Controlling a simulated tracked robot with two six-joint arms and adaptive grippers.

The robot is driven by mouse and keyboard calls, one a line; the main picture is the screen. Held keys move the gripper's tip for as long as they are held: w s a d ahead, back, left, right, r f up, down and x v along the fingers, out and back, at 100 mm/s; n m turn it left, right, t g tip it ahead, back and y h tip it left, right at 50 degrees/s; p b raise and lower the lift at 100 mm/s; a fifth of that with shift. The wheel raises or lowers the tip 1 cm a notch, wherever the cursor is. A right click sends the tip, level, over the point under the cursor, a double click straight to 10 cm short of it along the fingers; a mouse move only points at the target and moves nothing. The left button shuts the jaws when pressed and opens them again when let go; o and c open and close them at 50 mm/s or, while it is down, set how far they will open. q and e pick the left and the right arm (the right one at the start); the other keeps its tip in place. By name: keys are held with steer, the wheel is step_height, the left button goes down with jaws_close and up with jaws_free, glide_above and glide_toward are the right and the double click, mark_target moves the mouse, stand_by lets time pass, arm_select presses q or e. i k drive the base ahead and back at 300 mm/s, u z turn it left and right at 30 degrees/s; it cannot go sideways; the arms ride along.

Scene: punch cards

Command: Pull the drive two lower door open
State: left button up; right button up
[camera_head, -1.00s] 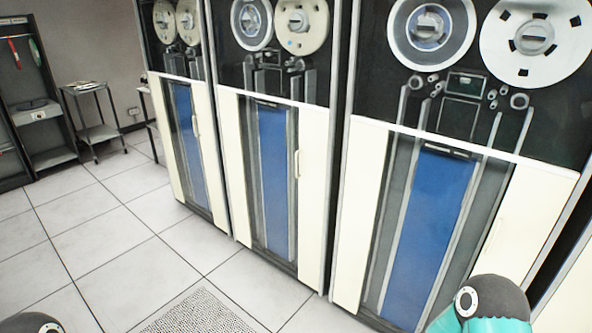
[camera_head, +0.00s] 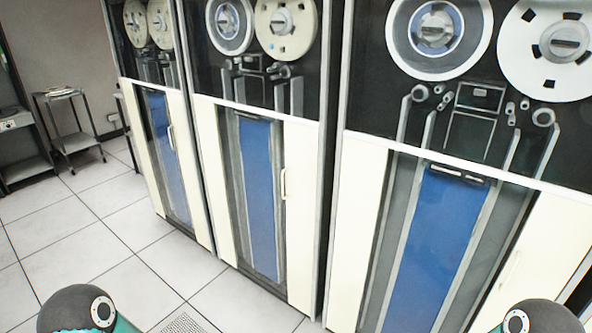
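Three tape drives stand in a row, with no readable number on any of them. The middle drive's lower door (camera_head: 299,225) has cream side panels, a blue strip behind its window and a pale vertical handle (camera_head: 283,184). The left drive's lower door (camera_head: 184,200) and the nearest drive's lower door (camera_head: 350,215) look alike. All three lower doors appear closed. Neither gripper is in view. Only rounded dark and teal parts of my arms show at the bottom left and bottom right, apart from the doors.
Tape reels (camera_head: 287,28) sit in the upper part of the drives. Tiled floor (camera_head: 85,235) is clear to the left. A perforated floor tile (camera_head: 183,324) is at the bottom. A small metal cart (camera_head: 72,140) stands at the far left.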

mark_target(301, 135)
steer(key=u, duration=0.35)
steer(key=i, duration=1.15)
steer(key=u, duration=0.75)
